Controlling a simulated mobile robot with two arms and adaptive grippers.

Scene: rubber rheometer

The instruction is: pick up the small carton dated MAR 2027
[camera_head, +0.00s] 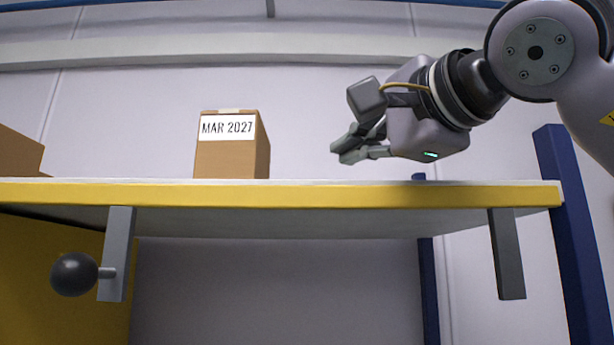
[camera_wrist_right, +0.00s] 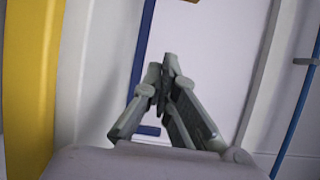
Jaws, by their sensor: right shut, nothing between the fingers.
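The small carton (camera_head: 226,160) is a brown box with a white label reading MAR 2027. It stands upright on the shelf (camera_head: 300,195), left of centre in the head view. My right gripper (camera_head: 342,151) is to the right of the carton, above the shelf and clearly apart from it. Its fingers are shut and empty. In the right wrist view the closed fingers (camera_wrist_right: 168,65) meet near the middle, and the carton does not show there. My left gripper is in neither view.
Another brown box (camera_head: 18,152) is partly visible at the far left of the shelf. The shelf has a yellow front edge and a blue post (camera_head: 570,220) at its right end. A black ball knob (camera_head: 74,274) sticks out below. The shelf between carton and gripper looks clear.

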